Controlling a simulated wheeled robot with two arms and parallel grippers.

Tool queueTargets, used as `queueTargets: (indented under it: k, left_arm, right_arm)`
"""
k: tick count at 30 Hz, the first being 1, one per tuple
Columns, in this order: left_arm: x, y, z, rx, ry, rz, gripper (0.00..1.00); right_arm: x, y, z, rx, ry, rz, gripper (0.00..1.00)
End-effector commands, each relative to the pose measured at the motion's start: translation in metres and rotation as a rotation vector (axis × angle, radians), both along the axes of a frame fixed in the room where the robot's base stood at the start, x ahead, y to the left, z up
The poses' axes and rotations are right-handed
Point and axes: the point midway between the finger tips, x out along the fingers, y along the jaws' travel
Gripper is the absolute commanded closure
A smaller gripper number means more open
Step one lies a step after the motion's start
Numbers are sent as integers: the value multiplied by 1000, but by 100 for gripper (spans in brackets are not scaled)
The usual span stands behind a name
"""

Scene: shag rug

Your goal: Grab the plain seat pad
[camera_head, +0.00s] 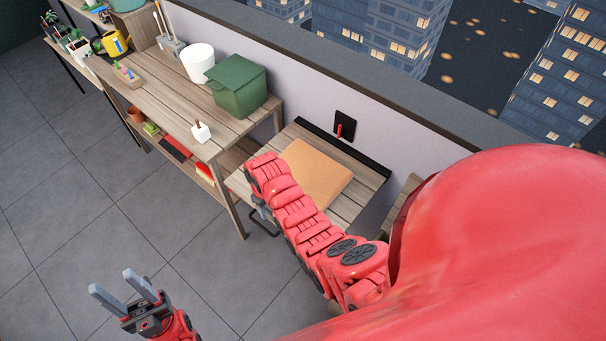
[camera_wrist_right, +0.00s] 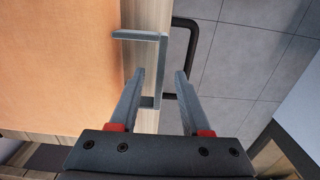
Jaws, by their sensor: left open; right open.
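The plain seat pad is a flat tan-orange cushion (camera_head: 318,172) lying on a slatted wooden seat (camera_head: 345,207) against the wall. It also fills the left of the right wrist view (camera_wrist_right: 60,60). My right arm reaches across in front of its left side and partly hides it. My right gripper (camera_wrist_right: 158,88) is open and empty, over the seat's edge just beside the pad. In the head view its fingers are mostly hidden by the arm. My left gripper (camera_head: 117,285) is open and empty above the tiled floor, away from the pad.
A grey bracket (camera_wrist_right: 162,55) and a black bar (camera_wrist_right: 193,45) stand at the seat's edge near my right fingers. A wooden workbench (camera_head: 165,85) with a green box (camera_head: 240,88) and a white pot (camera_head: 198,62) is to the left. Floor at lower left is clear.

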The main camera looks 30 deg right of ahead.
Motion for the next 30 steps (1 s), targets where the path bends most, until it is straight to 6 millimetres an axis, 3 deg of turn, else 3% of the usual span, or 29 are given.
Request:
queueTargets:
  k: [14, 22, 30]
  left_arm:
    - [0, 0, 5, 0, 0, 0, 50]
    - [0, 0, 5, 0, 0, 0, 50]
    - [0, 0, 5, 0, 0, 0, 50]
  right_arm:
    - [0, 0, -12, 0, 0, 0, 52]
    - [0, 0, -12, 0, 0, -1, 100]
    - [0, 0, -12, 0, -1, -1, 100]
